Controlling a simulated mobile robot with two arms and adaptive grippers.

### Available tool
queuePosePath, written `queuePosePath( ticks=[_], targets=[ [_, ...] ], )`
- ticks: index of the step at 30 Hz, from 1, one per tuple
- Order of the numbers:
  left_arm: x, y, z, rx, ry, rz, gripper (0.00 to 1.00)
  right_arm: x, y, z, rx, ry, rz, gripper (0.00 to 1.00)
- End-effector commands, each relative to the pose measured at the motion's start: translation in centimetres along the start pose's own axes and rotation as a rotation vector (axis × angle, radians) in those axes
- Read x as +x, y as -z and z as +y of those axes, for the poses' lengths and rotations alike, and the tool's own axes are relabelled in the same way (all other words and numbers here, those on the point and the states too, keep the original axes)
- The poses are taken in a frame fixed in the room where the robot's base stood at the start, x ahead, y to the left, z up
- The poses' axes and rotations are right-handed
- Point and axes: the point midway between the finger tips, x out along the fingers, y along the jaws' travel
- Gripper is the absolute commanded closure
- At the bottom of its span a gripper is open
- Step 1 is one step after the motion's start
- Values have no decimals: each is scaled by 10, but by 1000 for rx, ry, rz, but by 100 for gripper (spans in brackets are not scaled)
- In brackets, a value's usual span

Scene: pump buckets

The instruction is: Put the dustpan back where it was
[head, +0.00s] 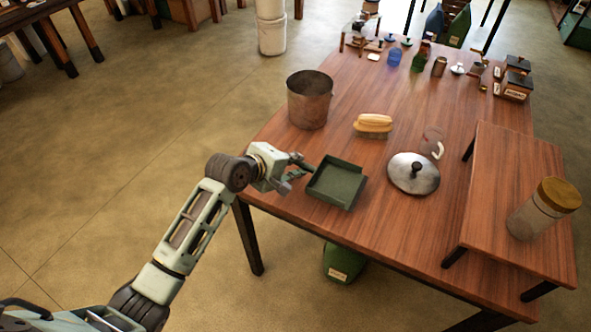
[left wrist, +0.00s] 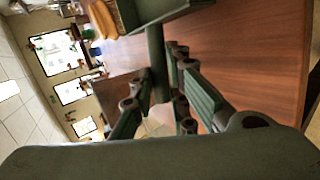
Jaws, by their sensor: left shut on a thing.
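The dark green dustpan (head: 337,186) is at the near left edge of the wooden table, level, its open tray facing up. I cannot tell whether it rests on the tabletop or hangs just above it. My left gripper (head: 301,170) is at its left side, shut on the dustpan's handle. In the left wrist view the fingers (left wrist: 168,95) close around the green handle, and part of the pan (left wrist: 165,10) shows at the top. My right gripper is not in view.
A raised wooden stand (head: 510,190) with a jar (head: 540,212) is at right. Jars and boxes crowd the far end.

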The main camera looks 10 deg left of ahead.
Motion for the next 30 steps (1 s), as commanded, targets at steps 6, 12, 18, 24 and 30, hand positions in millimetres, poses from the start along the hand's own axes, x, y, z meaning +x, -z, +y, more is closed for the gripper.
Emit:
queuePosePath(
  ticks=[6,12,18,24,30],
  targets=[
    [22,16,-2,0,0,0,100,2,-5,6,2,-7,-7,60],
    [34,18,-19,-1,5,-1,100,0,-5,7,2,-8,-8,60],
    [46,18,-35,0,0,1,100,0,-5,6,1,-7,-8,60],
    [46,18,-35,1,0,0,100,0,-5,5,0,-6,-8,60],
    [48,17,-37,0,0,0,82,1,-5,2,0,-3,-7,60]
  ],
)
